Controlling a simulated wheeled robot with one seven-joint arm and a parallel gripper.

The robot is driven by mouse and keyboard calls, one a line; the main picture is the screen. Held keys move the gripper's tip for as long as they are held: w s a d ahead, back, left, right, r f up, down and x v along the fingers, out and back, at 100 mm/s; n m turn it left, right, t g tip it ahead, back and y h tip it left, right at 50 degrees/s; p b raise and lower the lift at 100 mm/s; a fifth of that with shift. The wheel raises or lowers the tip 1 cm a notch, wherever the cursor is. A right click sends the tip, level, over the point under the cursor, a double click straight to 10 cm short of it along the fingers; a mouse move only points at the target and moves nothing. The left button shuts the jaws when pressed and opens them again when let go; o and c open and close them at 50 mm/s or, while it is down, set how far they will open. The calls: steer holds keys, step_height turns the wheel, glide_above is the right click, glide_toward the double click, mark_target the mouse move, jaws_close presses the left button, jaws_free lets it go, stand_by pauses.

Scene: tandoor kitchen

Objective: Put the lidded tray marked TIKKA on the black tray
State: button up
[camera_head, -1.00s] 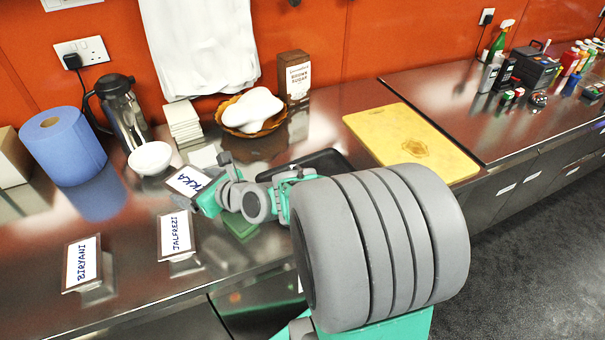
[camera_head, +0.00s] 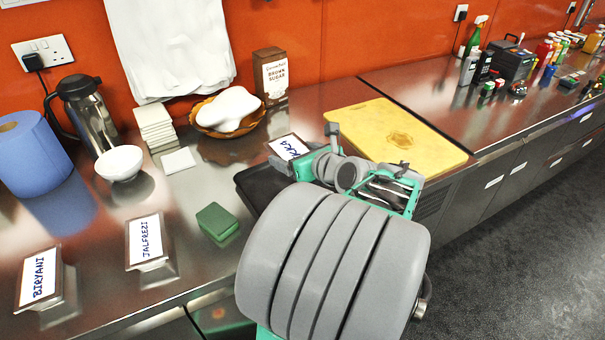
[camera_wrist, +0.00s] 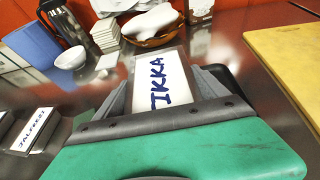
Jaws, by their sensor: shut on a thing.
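The lidded tray marked TIKKA (camera_head: 287,147) has a white label with dark lettering, partly hidden behind my gripper in the head view. My gripper (camera_head: 318,160) is shut on it. The black tray (camera_head: 252,184) lies on the steel counter below the gripper, largely covered by my arm. Its dark edge (camera_wrist: 229,82) shows right of the fingers in the wrist view. I cannot tell whether the TIKKA tray touches it.
Trays marked JALFREZI (camera_head: 148,241) and BIRYANI (camera_head: 40,278) stand at left. A green block (camera_head: 217,220) lies left of the black tray. A yellow cutting board (camera_head: 395,135) lies to its right. A bowl (camera_head: 228,112) and brown sugar box (camera_head: 270,76) stand behind.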

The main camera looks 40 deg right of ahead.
steer(key=w+d+f, duration=0.1)
steer(key=d+f, duration=0.1)
steer(key=w+d+f, duration=0.1)
steer(key=d+f, duration=0.1)
steer(key=d+f+b, duration=0.1)
steer(key=d+f, duration=0.1)
steer(key=shift+w+f, duration=0.25)
steer(key=shift+w, duration=0.15)
step_height(320, 180, down, 3)
steer(key=shift+d+f, duration=0.1)
steer(key=shift+f, duration=0.05)
steer(key=o, duration=1.7)
steer(key=shift+f, duration=0.15)
steer(key=shift+s+r, duration=0.1)
steer(key=shift+r, duration=0.15)
steer(key=v, duration=1.2)
steer(key=shift+f, duration=0.1)
